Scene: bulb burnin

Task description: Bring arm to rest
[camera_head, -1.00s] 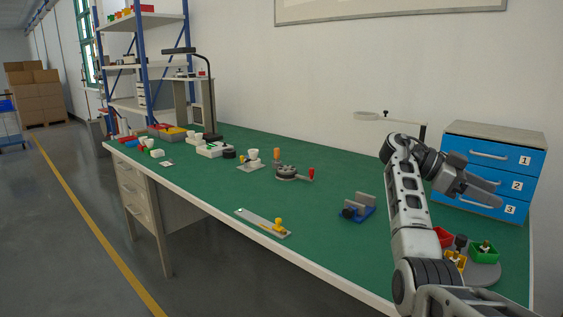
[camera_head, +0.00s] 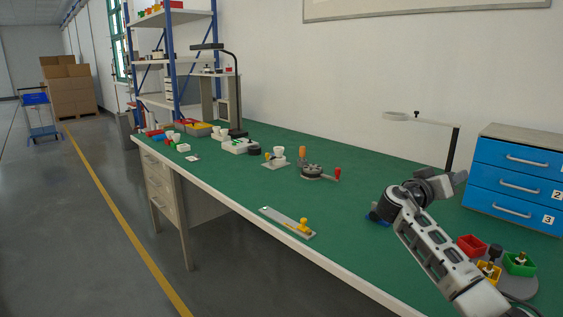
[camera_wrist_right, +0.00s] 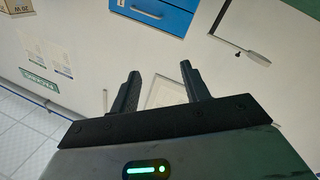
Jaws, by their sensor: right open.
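My right arm reaches in from the lower right in the head view, above the green workbench (camera_head: 350,230). My right gripper (camera_head: 457,184) is at the far end of the arm, left of the blue drawer unit (camera_head: 512,180). In the right wrist view its two fingers (camera_wrist_right: 160,78) stand apart with nothing between them. My left gripper is not in view.
A blue clamp block (camera_head: 378,218) is partly hidden behind my arm. Red, yellow and green bins (camera_head: 472,245) stand close to the arm's right. A magnifier lamp (camera_head: 455,150) rises behind the gripper.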

